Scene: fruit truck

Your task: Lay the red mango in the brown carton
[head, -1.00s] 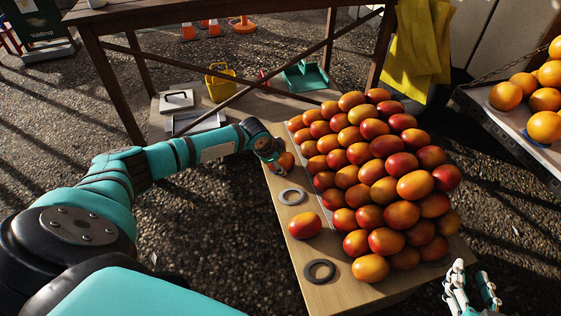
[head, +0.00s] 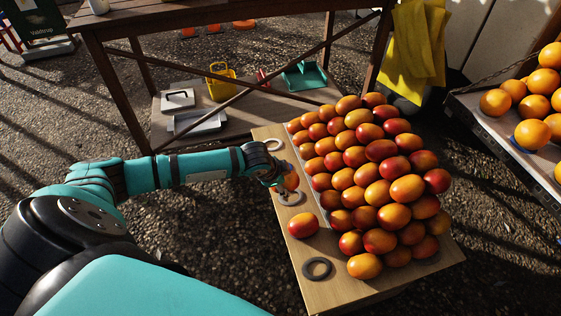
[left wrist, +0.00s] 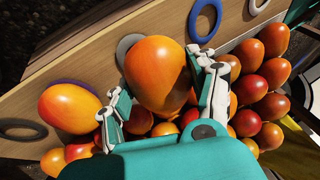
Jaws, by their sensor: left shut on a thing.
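My left gripper (head: 284,181) is shut on an orange-red mango (head: 291,181). In the left wrist view this mango (left wrist: 157,75) sits between the two fingers of the gripper (left wrist: 163,103). In the head view it is over or just beside a grey ring on the wooden board; I cannot tell how high it is. Another red-orange mango (head: 303,225) lies alone on the board, and it also shows in the left wrist view (left wrist: 69,108). No brown carton is in view. My right gripper is not in view.
A large pile of mangoes (head: 380,180) fills the right of the wooden board (head: 335,291). A pale ring (head: 273,145), the grey ring (head: 291,198) and a black ring (head: 318,268) lie along its left strip. Oranges (head: 535,106) lie in a tray at right. A wooden table (head: 230,14) stands behind.

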